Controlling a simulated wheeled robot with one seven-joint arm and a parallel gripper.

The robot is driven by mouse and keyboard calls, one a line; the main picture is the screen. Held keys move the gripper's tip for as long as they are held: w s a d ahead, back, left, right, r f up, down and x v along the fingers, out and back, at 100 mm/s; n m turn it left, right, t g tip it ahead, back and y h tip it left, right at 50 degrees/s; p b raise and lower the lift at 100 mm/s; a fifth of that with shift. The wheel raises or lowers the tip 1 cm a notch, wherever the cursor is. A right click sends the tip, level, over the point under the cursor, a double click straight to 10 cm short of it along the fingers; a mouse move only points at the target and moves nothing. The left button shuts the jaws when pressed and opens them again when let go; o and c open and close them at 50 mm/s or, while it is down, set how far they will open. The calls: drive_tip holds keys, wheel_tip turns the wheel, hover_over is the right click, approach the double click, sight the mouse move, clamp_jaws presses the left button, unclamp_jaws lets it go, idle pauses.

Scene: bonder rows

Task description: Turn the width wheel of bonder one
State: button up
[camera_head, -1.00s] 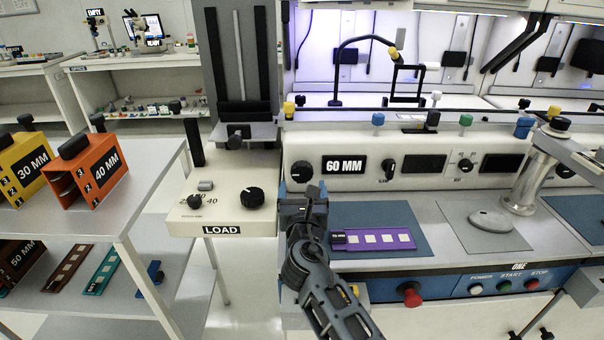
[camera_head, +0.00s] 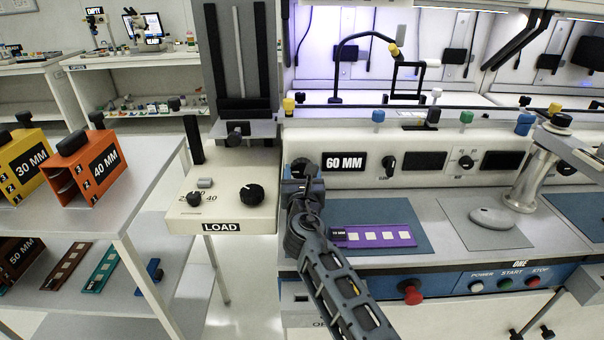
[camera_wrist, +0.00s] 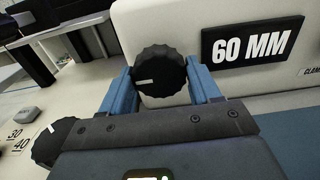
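The width wheel (camera_head: 304,166) is a black ribbed knob on bonder one's pale front panel, left of the "60 MM" display (camera_head: 344,163). In the wrist view the wheel (camera_wrist: 160,76) shows a white mark pointing left. My gripper (camera_head: 302,188) is at the wheel and partly hides it in the head view. In the wrist view my gripper's (camera_wrist: 162,88) blue fingers are spread, one on each side of the wheel. They are very close to its rim; I cannot make out firm contact. The display also shows in the wrist view (camera_wrist: 252,45).
A purple strip (camera_head: 375,236) lies on a blue mat below the panel, right of my arm. The LOAD unit (camera_head: 222,205) with its own black knobs stands close on the left. A red knob (camera_head: 411,293) is on the front below. Orange (camera_head: 88,170) and yellow magazines stand on the left shelf.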

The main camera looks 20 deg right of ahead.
drive_tip(key=c, duration=0.6)
drive_tip(key=shift+m, duration=0.3)
